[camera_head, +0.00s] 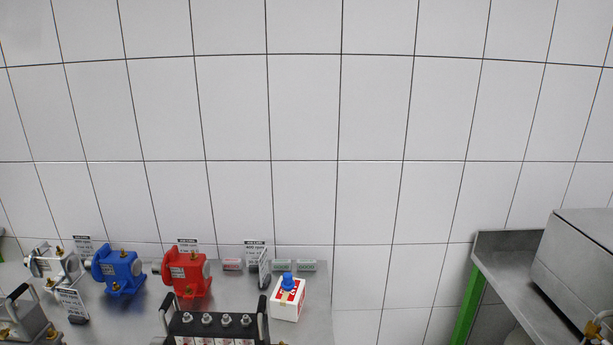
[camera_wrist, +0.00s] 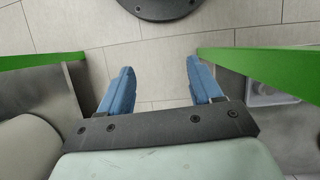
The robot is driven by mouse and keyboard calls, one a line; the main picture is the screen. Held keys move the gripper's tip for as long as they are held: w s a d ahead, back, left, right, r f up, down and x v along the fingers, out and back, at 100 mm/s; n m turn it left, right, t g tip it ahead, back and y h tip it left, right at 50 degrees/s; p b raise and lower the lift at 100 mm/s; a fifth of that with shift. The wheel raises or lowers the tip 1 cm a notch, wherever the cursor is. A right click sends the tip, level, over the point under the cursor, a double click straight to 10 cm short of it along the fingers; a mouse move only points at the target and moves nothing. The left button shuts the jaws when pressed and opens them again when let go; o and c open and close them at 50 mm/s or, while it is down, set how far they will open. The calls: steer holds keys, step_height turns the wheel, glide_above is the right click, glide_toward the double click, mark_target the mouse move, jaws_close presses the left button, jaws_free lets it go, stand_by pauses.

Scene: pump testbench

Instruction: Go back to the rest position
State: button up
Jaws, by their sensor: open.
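My gripper (camera_wrist: 160,92) shows in the wrist view with its two blue fingers spread apart. Nothing is between them. Below the fingers I see the tiled floor, in a gap between two green-edged benches. My gripper is not visible in the head view.
A steel table in the head view holds a grey pump (camera_head: 55,264), a blue pump (camera_head: 118,271), a red pump (camera_head: 187,273), a white box with a blue cap (camera_head: 288,298) and a black handled rack (camera_head: 213,325). A steel bench (camera_head: 510,262) with a metal box (camera_head: 580,265) stands right.

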steer(key=s+f+g, duration=0.2)
steer(key=s+f, duration=0.3)
steer(key=s, duration=0.8)
steer(key=shift+f+y, duration=0.15)
steer(key=shift+y, duration=0.15)
